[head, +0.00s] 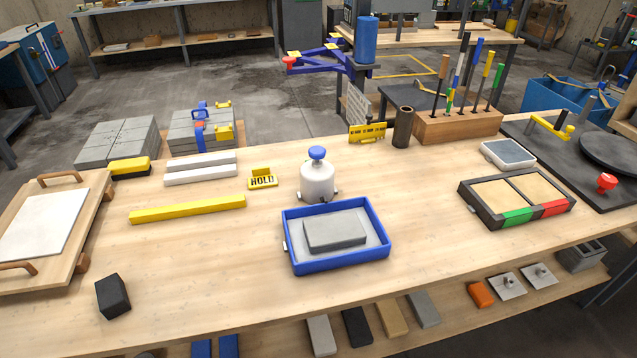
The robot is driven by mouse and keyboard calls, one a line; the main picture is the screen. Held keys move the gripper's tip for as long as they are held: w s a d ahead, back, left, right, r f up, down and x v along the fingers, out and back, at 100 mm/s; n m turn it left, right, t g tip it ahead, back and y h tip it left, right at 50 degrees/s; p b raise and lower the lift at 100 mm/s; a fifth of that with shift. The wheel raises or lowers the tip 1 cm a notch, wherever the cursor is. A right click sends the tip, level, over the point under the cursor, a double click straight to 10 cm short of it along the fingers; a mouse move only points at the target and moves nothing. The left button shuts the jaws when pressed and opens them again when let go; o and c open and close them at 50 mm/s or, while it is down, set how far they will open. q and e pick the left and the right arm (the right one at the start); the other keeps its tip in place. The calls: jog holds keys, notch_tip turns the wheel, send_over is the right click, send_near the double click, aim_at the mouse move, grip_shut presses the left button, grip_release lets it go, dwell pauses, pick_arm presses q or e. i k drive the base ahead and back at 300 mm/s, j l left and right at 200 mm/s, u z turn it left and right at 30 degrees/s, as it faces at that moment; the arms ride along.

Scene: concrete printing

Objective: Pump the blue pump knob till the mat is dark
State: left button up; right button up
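The blue pump knob (317,153) tops a white bottle (318,181) standing upright at the middle of the workbench, just behind a blue tray (337,264). A light grey mat (372,242) lines the tray floor. A darker grey rectangular block (335,230) lies on the mat and hides its middle. The visible mat border looks pale. Neither of my grippers shows in the head view.
A yellow HOLD sign (263,180) and a yellow bar (188,209) lie left of the bottle. A black block (113,296) sits front left. A divided black tray (517,199) stands at right. Bench room between the trays is clear.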

aim_at(317, 153)
jog(key=i+l, duration=0.15)
jog(key=l, duration=0.25)
jog(key=i+l, duration=0.1)
jog(key=l, duration=0.35)
jog(key=i+l+u, duration=0.1)
jog(key=l, duration=0.3)
jog(key=i+l, duration=0.15)
jog(key=l, duration=0.3)
jog(key=i+l, duration=0.1)
jog(key=l, duration=0.35)
